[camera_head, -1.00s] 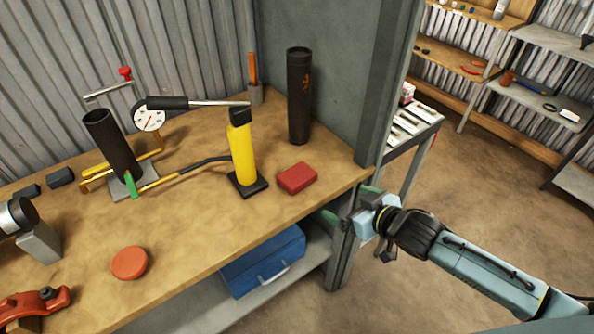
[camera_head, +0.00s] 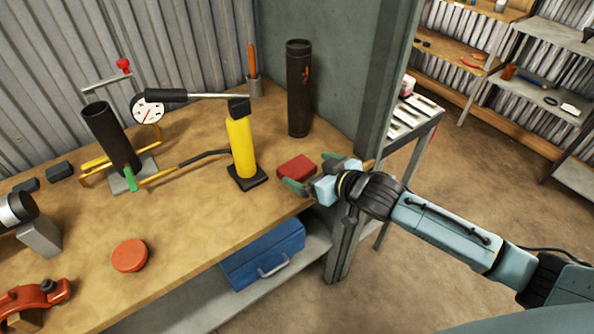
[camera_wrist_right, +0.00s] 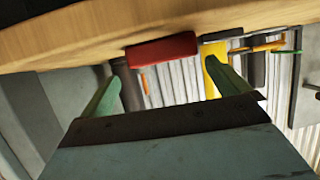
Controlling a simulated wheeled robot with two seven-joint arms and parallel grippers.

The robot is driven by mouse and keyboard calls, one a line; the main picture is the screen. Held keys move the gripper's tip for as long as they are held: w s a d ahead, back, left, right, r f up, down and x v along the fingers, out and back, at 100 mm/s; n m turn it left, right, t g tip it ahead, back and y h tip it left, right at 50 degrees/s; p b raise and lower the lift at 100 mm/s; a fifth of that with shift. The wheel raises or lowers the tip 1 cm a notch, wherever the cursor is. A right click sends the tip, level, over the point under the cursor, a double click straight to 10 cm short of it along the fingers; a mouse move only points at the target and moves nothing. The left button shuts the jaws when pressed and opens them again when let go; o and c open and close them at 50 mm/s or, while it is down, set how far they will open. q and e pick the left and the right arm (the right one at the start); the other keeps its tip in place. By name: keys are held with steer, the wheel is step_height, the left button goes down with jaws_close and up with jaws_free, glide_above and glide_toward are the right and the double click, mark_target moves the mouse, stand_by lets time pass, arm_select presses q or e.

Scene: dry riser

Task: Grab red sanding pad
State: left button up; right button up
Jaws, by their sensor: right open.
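The red sanding pad (camera_head: 296,167) is a flat rectangular block lying on the wooden bench near its right front edge. My right gripper (camera_head: 311,174) reaches in from the right at the bench edge, its jaws open and empty. Its fingers point at the pad, one on the near side and one on the far side; I cannot tell whether either touches it. In the right wrist view the pad (camera_wrist_right: 162,50) shows ahead, between the two green fingers (camera_wrist_right: 165,70). My left gripper is not in view.
A yellow bottle jack (camera_head: 241,147) stands left of the pad, and a dark cylinder (camera_head: 299,90) behind it. A round orange-red disc (camera_head: 129,255) lies at the bench front. A blue toolbox (camera_head: 262,255) sits on the shelf below. A grey post (camera_head: 379,90) rises at the right.

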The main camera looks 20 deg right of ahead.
mark_target(298, 168)
steer(key=x, duration=0.4)
steer(key=shift+w+a+f+b, duration=0.1)
steer(key=shift+a+f+b, duration=0.15)
steer(key=shift+a+b, duration=0.15)
steer(key=c, duration=1)
step_height(298, 168, up, 10)
steer(key=shift+r+p, duration=0.1)
steer(key=shift+p, duration=0.9)
